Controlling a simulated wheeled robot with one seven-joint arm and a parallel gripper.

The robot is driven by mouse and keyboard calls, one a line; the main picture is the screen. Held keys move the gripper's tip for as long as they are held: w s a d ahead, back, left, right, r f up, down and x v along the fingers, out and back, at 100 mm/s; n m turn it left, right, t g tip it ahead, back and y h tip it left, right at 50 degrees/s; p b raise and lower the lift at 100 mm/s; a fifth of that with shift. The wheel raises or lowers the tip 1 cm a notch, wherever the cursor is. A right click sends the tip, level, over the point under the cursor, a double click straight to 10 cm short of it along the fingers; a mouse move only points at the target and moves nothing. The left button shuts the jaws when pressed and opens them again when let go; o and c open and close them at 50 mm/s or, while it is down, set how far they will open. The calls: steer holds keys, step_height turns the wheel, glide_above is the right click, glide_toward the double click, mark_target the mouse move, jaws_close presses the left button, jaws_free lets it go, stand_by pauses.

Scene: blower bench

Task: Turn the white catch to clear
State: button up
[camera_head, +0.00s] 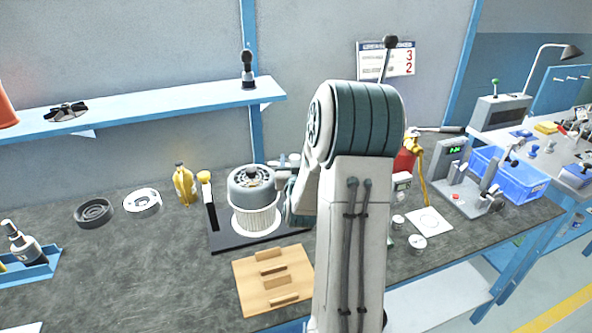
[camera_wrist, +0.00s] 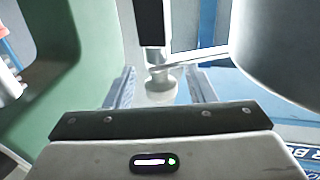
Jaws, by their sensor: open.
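In the wrist view, the two pale fingers of my gripper (camera_wrist: 162,74) stand apart. A small whitish knob-like piece (camera_wrist: 160,86) shows between them, below a dark upright bar. It may be the white catch, but I cannot tell, nor whether the fingers touch it. In the head view, a grey round blower unit (camera_head: 252,178) with a white ribbed lower part (camera_head: 256,220) stands on a black base. My arm reaches to its right side and hides much of that side. I cannot make out the catch there.
A wooden block with slots (camera_head: 262,300) lies in front of the blower. A yellow bottle (camera_head: 184,186) and two rings, dark (camera_head: 94,212) and white (camera_head: 142,201), are to the left. A blue bin (camera_head: 510,180) stands at the right. The left front bench is mostly clear.

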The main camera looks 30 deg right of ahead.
steer(key=b+v, duration=1.3)
steer(key=shift+s+a, duration=0.2)
stand_by(0.3)
